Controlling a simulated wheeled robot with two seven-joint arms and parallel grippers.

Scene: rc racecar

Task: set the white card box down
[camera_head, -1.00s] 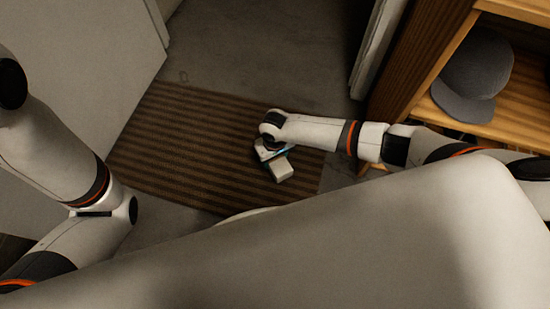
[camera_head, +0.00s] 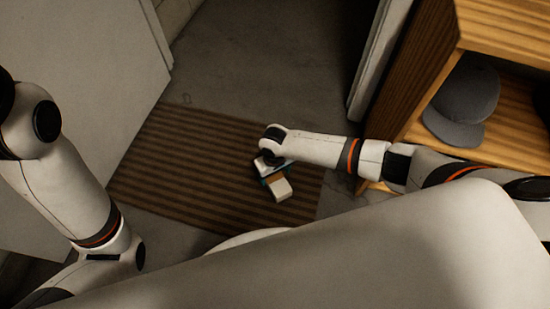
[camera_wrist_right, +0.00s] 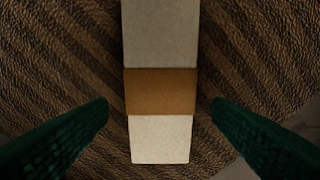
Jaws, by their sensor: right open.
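The white card box (camera_head: 284,190), with a brown band around it, is on the striped mat (camera_head: 180,155) in the head view. In the right wrist view the box (camera_wrist_right: 160,140) runs down the middle of the picture, above the mat's weave. My right gripper (camera_head: 272,177) is over the box. Its two dark green fingers (camera_wrist_right: 160,108) are open, one on each side of the box, with a visible gap to each side. The far end of the box is cut off by the wrist picture's top edge. My left gripper is out of view.
A wooden shelf (camera_head: 430,60) stands at the right, with a grey cap (camera_head: 462,105) on it. A pale door panel (camera_head: 80,60) is at the left. Bare grey floor (camera_head: 265,55) lies beyond the mat. Mat to the left of the box is clear.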

